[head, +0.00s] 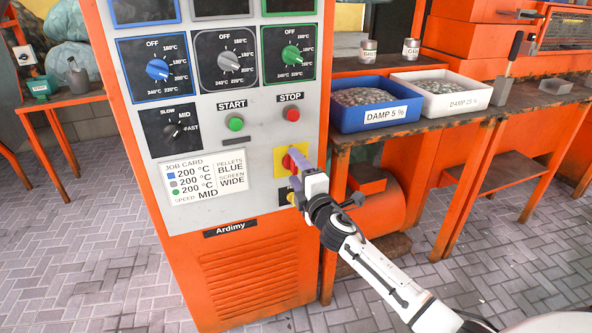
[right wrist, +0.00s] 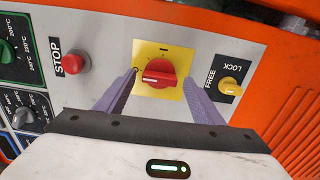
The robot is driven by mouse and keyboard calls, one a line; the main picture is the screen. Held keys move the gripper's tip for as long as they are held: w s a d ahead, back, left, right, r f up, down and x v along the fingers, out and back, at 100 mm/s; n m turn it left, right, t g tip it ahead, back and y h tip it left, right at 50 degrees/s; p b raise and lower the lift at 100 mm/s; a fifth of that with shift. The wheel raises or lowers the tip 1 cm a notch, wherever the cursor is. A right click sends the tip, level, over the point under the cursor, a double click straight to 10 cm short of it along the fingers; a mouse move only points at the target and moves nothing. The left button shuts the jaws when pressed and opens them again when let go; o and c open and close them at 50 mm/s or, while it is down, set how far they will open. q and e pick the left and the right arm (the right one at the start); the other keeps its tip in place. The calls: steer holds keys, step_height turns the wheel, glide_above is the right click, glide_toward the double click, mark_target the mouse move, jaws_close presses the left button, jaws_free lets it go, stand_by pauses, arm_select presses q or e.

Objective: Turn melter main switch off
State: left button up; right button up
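The main switch is a red rotary knob (right wrist: 158,73) on a yellow plate (right wrist: 173,54), low on the machine's grey panel. In the right wrist view its pale mark lies roughly level, toward the left; the plate's small marks are too small to read surely. In the head view the knob (head: 287,161) is partly covered by my right gripper (head: 298,163). My right gripper is open, with one purple finger on each side of the knob and gaps between. I cannot tell whether the fingertips reach as deep as the knob. My left gripper is not in view.
A red STOP button (head: 292,114) and green START button (head: 236,123) sit above. A yellow LOCK/FREE knob (right wrist: 230,86) is close beside the plate. Three temperature dials and a speed dial are higher on the panel. A table with a blue pellet bin (head: 372,117) stands right.

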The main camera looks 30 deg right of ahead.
steer(key=v, duration=1)
steer(key=shift+s+p, duration=0.15)
steer(key=shift+p, duration=0.15)
